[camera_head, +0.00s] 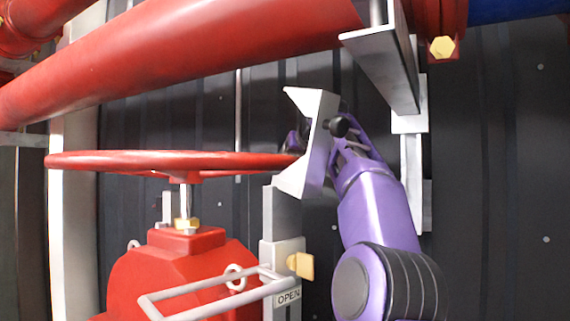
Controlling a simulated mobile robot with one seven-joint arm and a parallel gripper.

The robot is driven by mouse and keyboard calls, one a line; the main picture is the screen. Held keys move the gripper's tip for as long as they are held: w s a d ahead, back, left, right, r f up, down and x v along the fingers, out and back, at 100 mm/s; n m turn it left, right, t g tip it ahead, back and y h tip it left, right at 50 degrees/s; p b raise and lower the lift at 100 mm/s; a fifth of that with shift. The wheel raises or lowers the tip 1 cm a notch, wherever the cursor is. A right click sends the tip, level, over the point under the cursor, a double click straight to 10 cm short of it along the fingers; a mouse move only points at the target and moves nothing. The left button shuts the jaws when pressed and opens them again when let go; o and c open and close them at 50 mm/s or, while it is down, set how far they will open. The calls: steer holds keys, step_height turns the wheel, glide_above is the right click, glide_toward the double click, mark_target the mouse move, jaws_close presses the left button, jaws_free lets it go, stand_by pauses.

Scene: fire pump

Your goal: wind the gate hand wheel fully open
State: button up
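The red gate hand wheel (120,160) lies nearly flat and edge-on at the left, on a stem above the red valve body (185,265). My gripper (293,148) is at the right end of the wheel's rim, at the end of my purple arm. A pale angular part at my gripper overlaps the rim's end there. It hides the fingers' contact, so I cannot tell whether they are closed on the rim. A grey upright with a yellow pointer (300,265) and an "OPEN" label (288,296) stands right of the valve body.
A thick red pipe (200,45) crosses above the wheel and gripper. A grey bracket (385,65) hangs above right of my gripper. A grey bar frame (210,295) is in front of the valve body. A dark ribbed wall (500,170) stands behind.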

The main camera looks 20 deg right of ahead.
stand_by(0.3)
jaws_close()
stand_by(1.3)
